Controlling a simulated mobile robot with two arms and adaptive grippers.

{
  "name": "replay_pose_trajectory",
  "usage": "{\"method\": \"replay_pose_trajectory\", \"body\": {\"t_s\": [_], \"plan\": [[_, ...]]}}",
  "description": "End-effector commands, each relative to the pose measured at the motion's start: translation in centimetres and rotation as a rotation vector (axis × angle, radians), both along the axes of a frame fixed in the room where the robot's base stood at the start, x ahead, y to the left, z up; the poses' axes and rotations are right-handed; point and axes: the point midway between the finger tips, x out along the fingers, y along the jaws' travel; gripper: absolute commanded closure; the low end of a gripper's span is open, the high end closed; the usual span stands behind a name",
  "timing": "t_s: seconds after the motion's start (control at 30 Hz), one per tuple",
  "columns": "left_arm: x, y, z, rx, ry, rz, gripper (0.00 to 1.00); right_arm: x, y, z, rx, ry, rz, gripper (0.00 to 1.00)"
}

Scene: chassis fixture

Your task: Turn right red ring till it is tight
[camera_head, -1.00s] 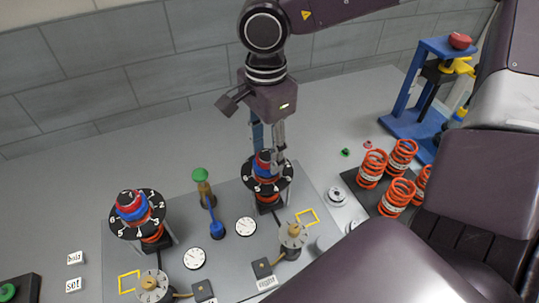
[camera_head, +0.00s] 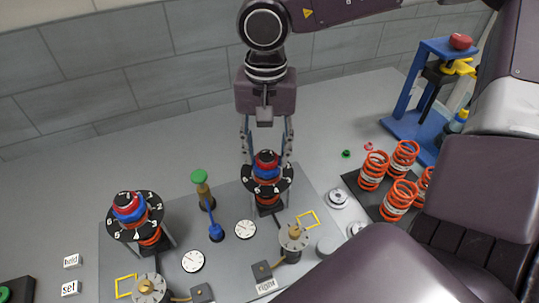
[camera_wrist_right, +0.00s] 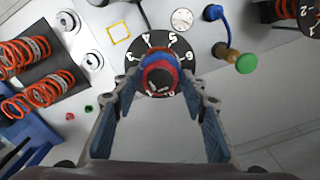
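The right red ring (camera_head: 266,155) sits on top of a blue ring (camera_head: 266,168), above a black numbered dial (camera_head: 285,179) and an orange spring. It also shows in the wrist view (camera_wrist_right: 161,72), between the fingers. My right gripper (camera_head: 267,160) points down over this stack, fingers spread one on each side. In the wrist view (camera_wrist_right: 163,108) a gap shows between the fingers and the rings; whether either finger touches is unclear. The dial's far part is partly hidden by the fingers. My left gripper is not in view.
A similar stack with a red ring (camera_head: 127,198) stands at the left. Between them are a green-topped post (camera_head: 200,177) and a blue-knobbed handle (camera_head: 216,231). Orange springs (camera_head: 373,169) on a dark tray and a blue press (camera_head: 407,122) stand right. Floor behind the plate is clear.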

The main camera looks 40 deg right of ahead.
Motion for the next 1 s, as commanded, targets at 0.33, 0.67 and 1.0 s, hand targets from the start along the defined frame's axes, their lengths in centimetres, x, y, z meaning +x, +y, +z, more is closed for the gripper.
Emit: {"method": "replay_pose_trajectory", "body": {"t_s": [0.33,0.67,1.0], "plan": [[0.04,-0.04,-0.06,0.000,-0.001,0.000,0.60,0.01,0.00,0.02,0.000,0.000,0.312,0.60],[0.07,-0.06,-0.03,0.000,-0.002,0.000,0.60,0.00,0.00,0.00,0.000,0.000,0.499,0.60],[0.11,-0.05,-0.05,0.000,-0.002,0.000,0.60,0.00,0.01,-0.01,0.000,0.000,0.840,0.60]]}}
